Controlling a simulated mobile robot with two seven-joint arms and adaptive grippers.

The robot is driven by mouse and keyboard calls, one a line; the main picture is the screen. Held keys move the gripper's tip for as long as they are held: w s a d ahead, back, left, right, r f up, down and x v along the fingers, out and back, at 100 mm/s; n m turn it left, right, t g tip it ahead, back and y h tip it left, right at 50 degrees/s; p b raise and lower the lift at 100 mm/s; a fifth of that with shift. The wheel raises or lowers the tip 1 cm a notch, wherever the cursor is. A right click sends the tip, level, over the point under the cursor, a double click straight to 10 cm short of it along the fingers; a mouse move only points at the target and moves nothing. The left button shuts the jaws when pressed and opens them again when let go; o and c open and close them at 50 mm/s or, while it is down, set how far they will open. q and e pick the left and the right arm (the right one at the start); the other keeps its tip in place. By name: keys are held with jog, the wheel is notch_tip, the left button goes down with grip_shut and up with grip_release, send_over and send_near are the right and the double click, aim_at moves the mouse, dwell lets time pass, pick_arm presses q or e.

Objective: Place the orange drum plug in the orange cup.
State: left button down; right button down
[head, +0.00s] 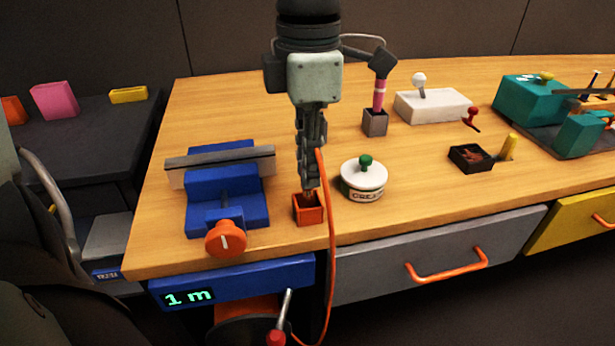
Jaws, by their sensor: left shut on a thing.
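My left gripper (310,184) points straight down over the orange cup (308,213), a small square holder near the table's front edge. Its fingers are shut, with their tips at the cup's opening. An orange cord (332,230) runs from beside the fingers down over the table edge to the orange drum (250,308) below. The orange drum plug is mostly hidden by the fingers, so I cannot tell how deep it sits in the cup. My right gripper is out of view.
A blue vise (228,190) with an orange knob stands left of the cup. A white cream jar (364,181) with a green knob stands close on the right. Behind is a grey holder (375,123) with a pink-striped stick. Bare wood lies between the jar and the black tray (471,158).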

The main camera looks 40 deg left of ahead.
aim_at(308, 198)
pick_arm(q)
notch_tip(308, 198, down, 3)
jog(key=shift+r, duration=0.2)
jog(key=shift+f, duration=0.3)
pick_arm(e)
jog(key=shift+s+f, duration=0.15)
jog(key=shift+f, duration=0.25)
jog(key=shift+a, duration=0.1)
